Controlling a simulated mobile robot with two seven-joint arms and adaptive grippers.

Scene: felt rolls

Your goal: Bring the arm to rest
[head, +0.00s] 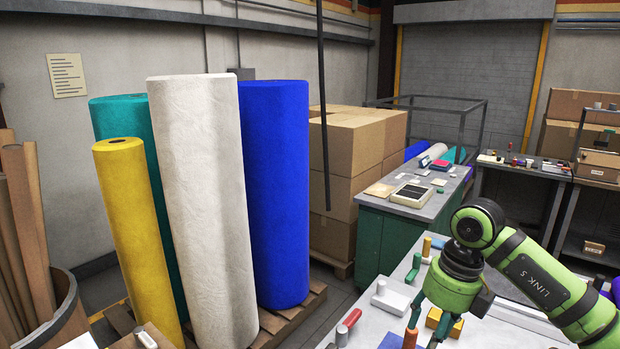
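My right arm comes in from the right, its green wrist over the grey worktable. My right gripper (425,335) points down at the bottom edge of the head view. Its two teal fingers look spread apart, and I see nothing held between them. The lowest part of the fingers is close to the frame edge. A yellow block (454,325) lies beside and partly behind the fingers. My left gripper is not in view.
The worktable (378,322) carries several small coloured pieces. Tall felt rolls, yellow (140,240), white (205,210), blue (275,190) and teal (112,115), stand on a pallet at left. Cardboard boxes (345,145) and a green cabinet (390,240) stand behind. The air above the worktable's left part is clear.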

